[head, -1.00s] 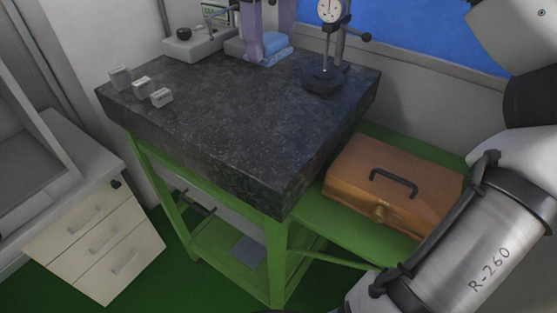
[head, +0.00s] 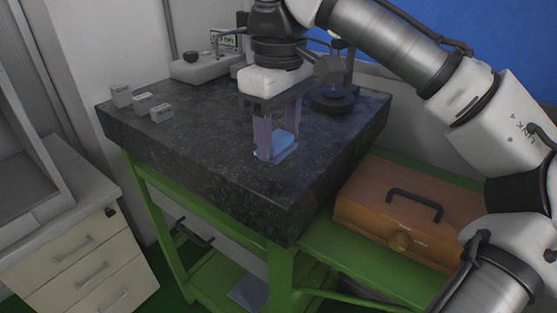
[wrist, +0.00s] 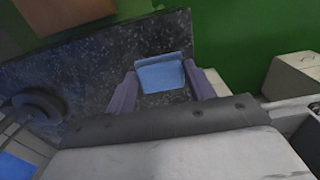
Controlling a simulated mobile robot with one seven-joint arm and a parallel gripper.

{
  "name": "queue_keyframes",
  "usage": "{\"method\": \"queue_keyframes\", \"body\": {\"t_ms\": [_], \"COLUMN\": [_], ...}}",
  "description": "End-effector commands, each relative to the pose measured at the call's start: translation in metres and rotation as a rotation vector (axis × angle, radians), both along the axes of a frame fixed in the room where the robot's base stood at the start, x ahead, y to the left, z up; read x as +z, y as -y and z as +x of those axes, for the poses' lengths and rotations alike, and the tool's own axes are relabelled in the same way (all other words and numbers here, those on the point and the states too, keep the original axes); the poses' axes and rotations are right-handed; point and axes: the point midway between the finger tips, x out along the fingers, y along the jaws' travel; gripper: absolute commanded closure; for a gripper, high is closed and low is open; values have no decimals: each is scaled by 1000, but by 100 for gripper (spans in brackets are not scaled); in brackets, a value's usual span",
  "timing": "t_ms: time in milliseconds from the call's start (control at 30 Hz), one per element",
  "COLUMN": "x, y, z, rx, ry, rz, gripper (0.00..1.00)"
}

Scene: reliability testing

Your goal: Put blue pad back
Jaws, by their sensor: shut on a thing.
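The blue pad (head: 283,142) is between the purple fingers of my gripper (head: 278,147), low over the front right part of the dark granite slab (head: 190,140). My gripper points down and is shut on the pad. In the wrist view the pad (wrist: 161,75) fills the gap between the two fingers, with the slab (wrist: 95,75) behind it. I cannot tell whether the pad touches the slab or is just above it.
Several small grey blocks (head: 141,103) stand at the slab's left edge. A dial gauge stand (head: 335,97) and a grey instrument (head: 200,68) are at the back. An orange-brown case (head: 375,205) sits on the lower green shelf at right. The slab's left middle is clear.

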Motion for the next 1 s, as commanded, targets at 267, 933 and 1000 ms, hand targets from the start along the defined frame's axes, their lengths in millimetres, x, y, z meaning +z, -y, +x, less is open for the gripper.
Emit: {"method": "queue_keyframes", "body": {"t_ms": [267, 933, 1000], "x": [-25, -46, -46], "y": [0, 0, 0], "z": [0, 0, 0], "rx": [-1, 0, 0], "ry": [0, 0, 0], "rz": [-2, 0, 0], "gripper": [65, 25, 25]}}
